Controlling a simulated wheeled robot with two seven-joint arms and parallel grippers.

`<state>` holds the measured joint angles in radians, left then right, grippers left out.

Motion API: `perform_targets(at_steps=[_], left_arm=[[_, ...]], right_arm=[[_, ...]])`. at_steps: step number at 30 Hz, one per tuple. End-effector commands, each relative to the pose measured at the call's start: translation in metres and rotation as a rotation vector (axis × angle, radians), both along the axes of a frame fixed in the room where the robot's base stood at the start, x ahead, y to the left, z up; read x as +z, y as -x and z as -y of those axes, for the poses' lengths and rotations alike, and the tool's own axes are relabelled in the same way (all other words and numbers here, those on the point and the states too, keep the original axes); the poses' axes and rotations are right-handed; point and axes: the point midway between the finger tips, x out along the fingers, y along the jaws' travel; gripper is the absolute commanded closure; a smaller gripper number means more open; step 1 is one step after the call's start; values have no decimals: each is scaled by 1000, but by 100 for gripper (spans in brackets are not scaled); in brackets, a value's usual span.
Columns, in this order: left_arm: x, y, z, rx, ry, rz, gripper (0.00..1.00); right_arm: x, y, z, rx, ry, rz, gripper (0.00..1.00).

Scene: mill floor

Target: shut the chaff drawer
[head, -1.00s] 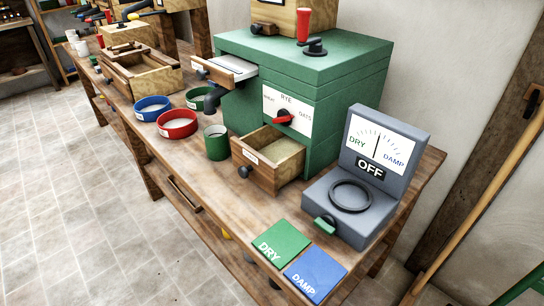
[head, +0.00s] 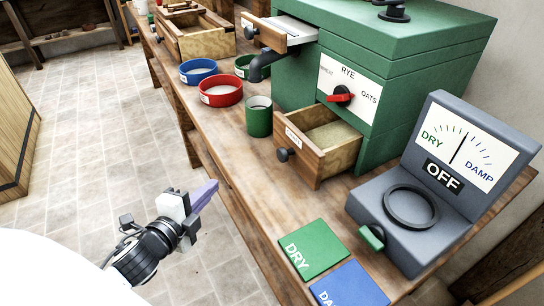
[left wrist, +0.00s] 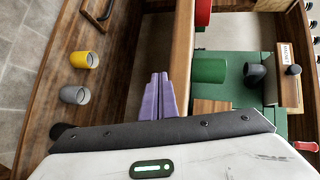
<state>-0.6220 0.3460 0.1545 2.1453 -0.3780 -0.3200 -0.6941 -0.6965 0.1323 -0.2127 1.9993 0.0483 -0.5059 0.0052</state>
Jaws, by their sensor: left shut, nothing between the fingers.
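A wooden drawer (head: 309,161) with a dark round knob and a small label stands pulled out low on the green mill (head: 400,65); pale grainy stuff lies in it. A second, shallower drawer (head: 270,37) with a white inside is also pulled out, higher up on the left. The labels are too small to read surely, so I cannot tell which is the chaff drawer. My left gripper (head: 206,193) has purple fingers, shut and empty, out in front of the bench edge, apart from both drawers. The fingers also show in the left wrist view (left wrist: 160,97).
On the bench (head: 240,157) stand a green cup (head: 259,117), a red bowl (head: 221,92) and a blue bowl (head: 198,71). A grey meter (head: 430,185) reading OFF and the DRY (head: 314,249) and DAMP (head: 348,286) tiles sit at the right. The floor before the bench is open.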

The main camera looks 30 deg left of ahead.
Motion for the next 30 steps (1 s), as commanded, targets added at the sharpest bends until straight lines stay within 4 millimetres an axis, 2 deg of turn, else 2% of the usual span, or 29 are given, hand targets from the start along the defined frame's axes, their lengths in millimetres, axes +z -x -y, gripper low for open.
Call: perform_targets(at_steps=[1,3,6,9,13,16,20,26,30], left_arm=[[21,-10,-13,-65,-206,67,100],[49,-18,-14,-184,-457,148,100],[78,-23,-10,-343,-817,258,100],[94,-20,-1,-488,-1139,354,100],[99,-11,10,-634,-1441,447,100],[99,-5,14,-703,-1575,492,100],[99,-5,18,-740,-1640,518,100],[101,-29,33,-741,-1644,523,100],[101,-56,48,-739,-1643,522,100]], right_arm=[[-3,-5,-3,5,-4,11,69],[2,-8,-4,6,-5,18,69],[4,-11,-4,6,-7,29,69],[3,-12,-4,7,-6,32,69],[-1,-9,-3,7,-4,26,69],[-3,-6,-2,7,-3,18,69],[-5,-2,-2,7,-2,11,69],[-4,-1,-1,6,-1,9,69],[-1,-1,-1,6,1,9,69]])
